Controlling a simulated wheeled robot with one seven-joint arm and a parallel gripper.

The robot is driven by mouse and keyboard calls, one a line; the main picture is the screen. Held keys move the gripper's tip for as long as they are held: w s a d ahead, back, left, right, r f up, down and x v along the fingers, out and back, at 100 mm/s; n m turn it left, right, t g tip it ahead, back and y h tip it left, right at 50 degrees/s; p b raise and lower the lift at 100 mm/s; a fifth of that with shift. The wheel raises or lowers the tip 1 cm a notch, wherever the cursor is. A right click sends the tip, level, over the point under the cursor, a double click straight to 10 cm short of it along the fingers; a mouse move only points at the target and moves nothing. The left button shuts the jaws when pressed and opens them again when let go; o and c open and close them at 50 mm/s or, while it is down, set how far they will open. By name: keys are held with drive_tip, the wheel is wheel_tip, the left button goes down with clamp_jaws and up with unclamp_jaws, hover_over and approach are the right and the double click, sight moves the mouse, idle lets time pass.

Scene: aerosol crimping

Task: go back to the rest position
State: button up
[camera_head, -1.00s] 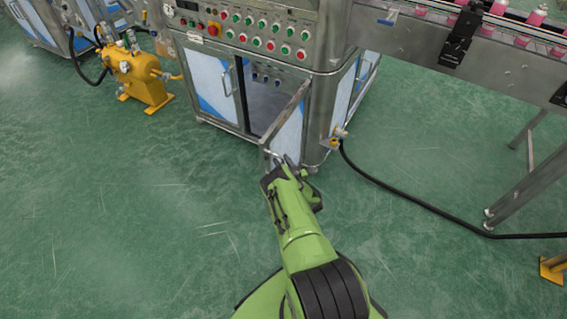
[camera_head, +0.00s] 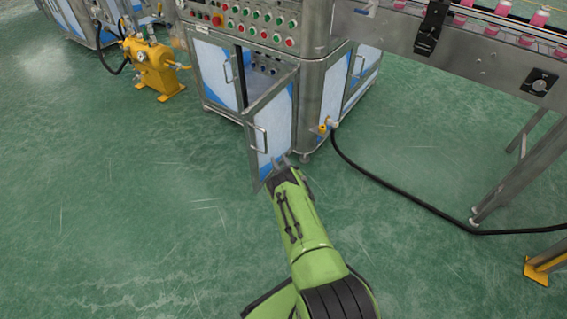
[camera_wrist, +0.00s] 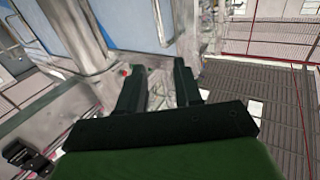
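My gripper (camera_head: 281,160) is at the end of my green arm, close to the lower part of an open cabinet door (camera_head: 276,125). The door has a bar handle (camera_head: 259,139), and my gripper is below and to the right of that handle. In the wrist view my gripper (camera_wrist: 158,76) shows two dark fingers with a gap between them and nothing held. Whether a finger touches the door is unclear.
The steel machine cabinet (camera_head: 310,100) with a button panel (camera_head: 255,20) stands ahead. A black hose (camera_head: 400,197) runs along the floor at right. A conveyor (camera_head: 480,55) with pink cans is upper right. A yellow pump (camera_head: 152,68) stands left. Green floor at left is clear.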

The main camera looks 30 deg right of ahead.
drive_tip(key=shift+w+f, duration=0.1)
idle(0.3)
drive_tip(key=w+a+r+m+g+h, duration=0.1)
drive_tip(key=w+r+g, duration=0.15)
drive_tip(key=r, duration=0.95)
drive_tip(key=w+a+r+m+g, duration=0.15)
drive_tip(key=w+r, duration=0.25)
drive_tip(key=r, duration=0.8)
drive_tip(key=s+a+r+g, duration=0.2)
drive_tip(key=s+a+r, duration=0.25)
drive_tip(key=r, duration=0.35)
drive_tip(key=s+a+r+n+g+y, duration=0.1)
drive_tip(key=s+a+r+y, duration=0.1)
drive_tip(key=s+a+r, duration=0.55)
drive_tip(key=s+a+r+n+g+y, duration=0.1)
drive_tip(key=s+a+r+g+y, duration=0.3)
drive_tip(key=s, duration=0.6)
drive_tip(key=s+a+f+n+g+h, duration=0.1)
drive_tip(key=s+a+f, duration=0.15)
drive_tip(key=s, duration=0.85)
drive_tip(key=s+a+f+n, duration=0.15)
drive_tip(key=s+a, duration=0.25)
drive_tip(key=s, duration=0.8)
wheel_tip(320, 180, up, 18)
drive_tip(key=w+p, duration=0.1)
drive_tip(key=p, duration=1.6)
drive_tip(key=shift+p, duration=0.3)
